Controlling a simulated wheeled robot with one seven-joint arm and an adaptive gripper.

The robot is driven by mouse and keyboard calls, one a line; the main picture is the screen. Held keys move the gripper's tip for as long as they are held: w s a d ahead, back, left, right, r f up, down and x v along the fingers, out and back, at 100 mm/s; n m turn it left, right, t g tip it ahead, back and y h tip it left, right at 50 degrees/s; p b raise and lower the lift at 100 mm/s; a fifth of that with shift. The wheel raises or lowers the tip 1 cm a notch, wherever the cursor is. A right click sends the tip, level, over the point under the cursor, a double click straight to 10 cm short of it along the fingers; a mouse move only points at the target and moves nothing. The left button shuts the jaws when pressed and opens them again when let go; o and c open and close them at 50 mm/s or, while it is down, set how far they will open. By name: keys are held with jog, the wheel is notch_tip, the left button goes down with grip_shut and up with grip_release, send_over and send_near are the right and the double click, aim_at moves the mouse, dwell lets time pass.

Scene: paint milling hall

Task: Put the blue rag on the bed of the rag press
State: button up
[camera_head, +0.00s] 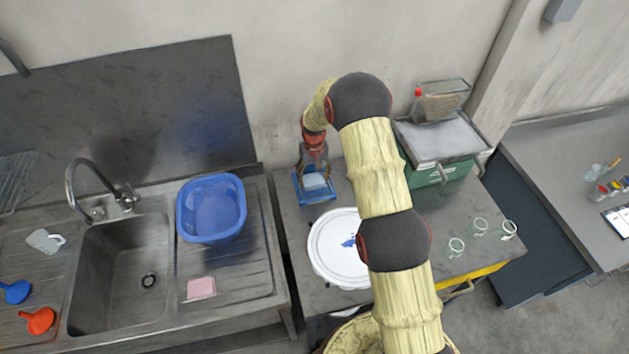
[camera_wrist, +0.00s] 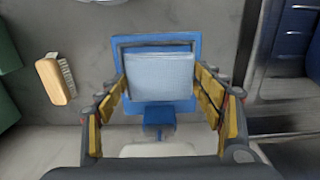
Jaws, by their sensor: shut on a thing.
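The light blue rag (camera_wrist: 160,76) is a folded rectangular pad between the two fingers of my gripper (camera_wrist: 162,84), which is shut on its left and right edges. It also shows in the head view (camera_head: 315,181) under my gripper (camera_head: 314,172). The blue rag press (camera_wrist: 160,40) lies behind and around the rag in the wrist view, with a dark frame about it. In the head view the press (camera_head: 299,190) stands on the bench near the wall. The rag is over the bed of the press and hides most of it. I cannot tell whether it touches the bed.
A white round lid (camera_head: 325,258) with a blue mark is in front of the press. A blue basin (camera_head: 211,209) stands left, beside the sink. A green box (camera_head: 444,172) and several glass rings (camera_head: 457,246) are right. A wooden brush (camera_wrist: 53,83) lies near the press.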

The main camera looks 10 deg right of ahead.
aim_at(315, 177)
jog(key=shift+w+d+f, duration=0.25)
jog(key=shift+w+f, duration=0.2)
jog(key=shift+f, duration=0.2)
jog(key=shift+f+p, duration=0.55)
jog(key=shift+f, duration=0.95)
jog(key=shift+f, duration=0.15)
jog(key=o, duration=1)
jog(key=shift+o, duration=0.2)
